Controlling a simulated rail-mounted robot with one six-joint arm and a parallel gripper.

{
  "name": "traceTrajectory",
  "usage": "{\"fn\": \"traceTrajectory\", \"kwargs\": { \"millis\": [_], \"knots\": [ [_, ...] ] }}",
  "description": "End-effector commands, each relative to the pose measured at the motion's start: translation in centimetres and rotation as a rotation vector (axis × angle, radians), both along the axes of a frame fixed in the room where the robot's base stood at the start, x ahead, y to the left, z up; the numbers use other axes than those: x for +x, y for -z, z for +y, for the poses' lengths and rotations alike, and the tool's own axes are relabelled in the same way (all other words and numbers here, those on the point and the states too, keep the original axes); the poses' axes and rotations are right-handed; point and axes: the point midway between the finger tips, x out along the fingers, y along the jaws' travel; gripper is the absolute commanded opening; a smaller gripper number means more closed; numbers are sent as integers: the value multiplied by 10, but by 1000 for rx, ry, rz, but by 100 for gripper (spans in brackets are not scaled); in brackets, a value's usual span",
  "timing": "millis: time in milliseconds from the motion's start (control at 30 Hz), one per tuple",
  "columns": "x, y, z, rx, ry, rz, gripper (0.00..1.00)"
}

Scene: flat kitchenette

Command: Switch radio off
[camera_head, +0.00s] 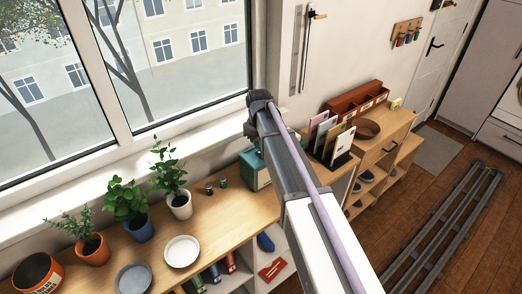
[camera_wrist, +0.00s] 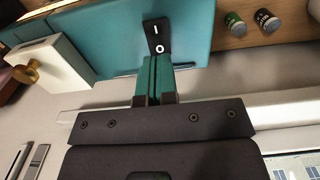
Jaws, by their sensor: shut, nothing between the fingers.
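The teal radio (camera_wrist: 105,35) fills the top of the wrist view. In the head view the radio (camera_head: 250,172) stands on the wooden counter beneath the window, partly hidden behind my arm. A black rocker switch (camera_wrist: 156,34) with white I and O marks sits on the radio's face. My gripper (camera_wrist: 155,62) is shut and empty, its fingertips right at the O end of the switch. I cannot tell whether they touch it, or which side of the rocker is pressed in. The gripper is hidden in the head view.
Two small jars (camera_head: 216,185) stand left of the radio. Potted plants (camera_head: 127,202) and plates (camera_head: 181,251) are further left. A letter rack (camera_head: 330,138) and a wooden bowl (camera_head: 366,129) are to the right. A white box with a brass knob (camera_wrist: 50,68) is close beside the radio.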

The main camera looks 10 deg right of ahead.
Motion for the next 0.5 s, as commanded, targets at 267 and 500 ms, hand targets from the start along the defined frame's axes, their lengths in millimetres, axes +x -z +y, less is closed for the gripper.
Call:
{"fn": "traceTrajectory", "kwargs": {
  "millis": [267, 500],
  "knots": [
    [0, -36, 0, 0, 0, 0, 0],
    [0, -49, 0, 0, 0, 0, 0]
  ]
}}
